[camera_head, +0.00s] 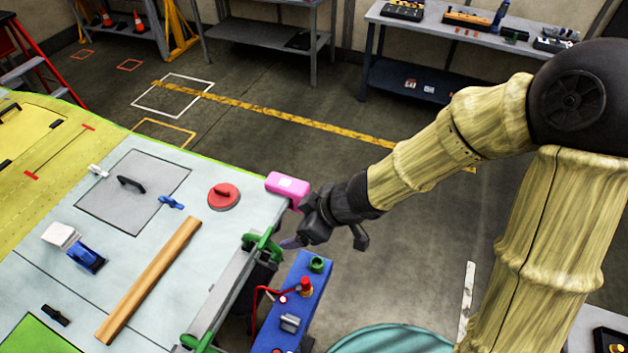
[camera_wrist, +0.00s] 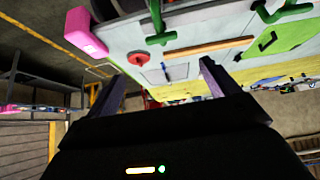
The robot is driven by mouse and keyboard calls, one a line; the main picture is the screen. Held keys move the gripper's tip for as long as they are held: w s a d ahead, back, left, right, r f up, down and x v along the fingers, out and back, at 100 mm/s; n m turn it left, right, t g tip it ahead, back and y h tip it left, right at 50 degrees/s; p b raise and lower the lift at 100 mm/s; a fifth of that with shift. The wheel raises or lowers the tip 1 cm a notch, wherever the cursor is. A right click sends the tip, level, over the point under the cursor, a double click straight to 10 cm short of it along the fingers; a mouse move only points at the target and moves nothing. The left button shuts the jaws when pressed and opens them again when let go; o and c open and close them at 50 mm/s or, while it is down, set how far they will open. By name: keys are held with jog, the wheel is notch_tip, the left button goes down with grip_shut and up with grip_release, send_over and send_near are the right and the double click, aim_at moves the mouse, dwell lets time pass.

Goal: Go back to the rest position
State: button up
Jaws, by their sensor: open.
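My gripper (camera_head: 292,242) hangs in the air beside the right edge of the wing jig table (camera_head: 216,167), near a pink block (camera_head: 287,186) at its corner. In the wrist view my gripper (camera_wrist: 160,88) shows two dark fingers wide apart, with nothing between them. The pink block also shows at the upper left of the wrist view (camera_wrist: 85,33). My arm reaches in from the right in the head view.
Green clamps (camera_head: 262,243) and a grey bar (camera_head: 228,295) line the table's near edge. A blue stand (camera_head: 287,325) with a red button is just below my gripper. Floor behind is open.

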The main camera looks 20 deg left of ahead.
jog(key=w+d+f+m+t+h+b, duration=0.2)
jog(key=w+d+f+m+h+b, duration=0.15)
jog(key=d, duration=0.45)
jog(key=w+d+f+m+t+h+b, duration=0.1)
jog(key=w+d+f+m+h+b, duration=0.1)
jog(key=w+d+f+m+b, duration=0.45)
jog(key=s+d+f+m+h+b, duration=0.1)
jog(key=s+d+m+b, duration=0.2)
jog(key=d, duration=0.5)
jog(key=s+d+f+m+g+h+b, duration=0.1)
jog(key=s+d+m+b, duration=0.2)
jog(key=d, duration=0.5)
jog(key=shift+s+d+f+m, duration=0.3)
jog(key=shift+s+m, duration=0.2)
jog(key=shift+s, duration=0.55)
